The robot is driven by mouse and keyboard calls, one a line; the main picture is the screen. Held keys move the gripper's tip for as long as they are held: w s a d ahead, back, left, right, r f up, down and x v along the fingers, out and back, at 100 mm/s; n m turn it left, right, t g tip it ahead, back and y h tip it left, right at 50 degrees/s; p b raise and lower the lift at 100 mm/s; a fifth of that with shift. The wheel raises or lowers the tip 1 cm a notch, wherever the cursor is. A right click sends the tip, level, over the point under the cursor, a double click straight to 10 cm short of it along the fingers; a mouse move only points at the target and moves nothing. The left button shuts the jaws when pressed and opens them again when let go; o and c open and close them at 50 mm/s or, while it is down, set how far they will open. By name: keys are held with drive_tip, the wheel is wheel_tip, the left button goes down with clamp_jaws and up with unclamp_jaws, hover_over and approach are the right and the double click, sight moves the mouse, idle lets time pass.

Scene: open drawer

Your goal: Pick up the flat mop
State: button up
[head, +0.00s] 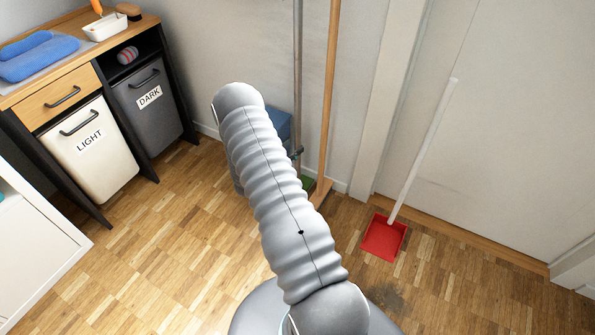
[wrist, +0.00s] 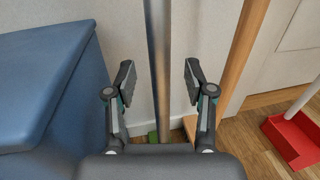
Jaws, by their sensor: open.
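The flat mop seems to be the grey metal pole (head: 298,75) with a green foot, upright against the wall in the head view. In the wrist view the metal pole (wrist: 158,50) runs down the middle, and a bit of green shows low behind it. My gripper (wrist: 160,75) is open, with one finger on each side of the pole in the picture. Gaps show on both sides, and neither finger visibly touches it. I cannot tell how far the pole reaches in between the fingers. My arm hides most of the gripper in the head view.
A wooden-handled tool (head: 330,90) leans close to the right of the pole. A blue box (wrist: 45,85) stands close on the left. A red dustpan (head: 384,238) with a white handle is farther right. A cabinet with laundry bins (head: 92,150) stands left.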

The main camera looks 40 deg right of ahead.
sight(296, 144)
drive_tip(key=d, duration=0.3)
drive_tip(key=shift+w+d, duration=0.2)
drive_tip(key=shift+w, duration=0.1)
clamp_jaws()
drive_tip(key=shift+r, duration=0.1)
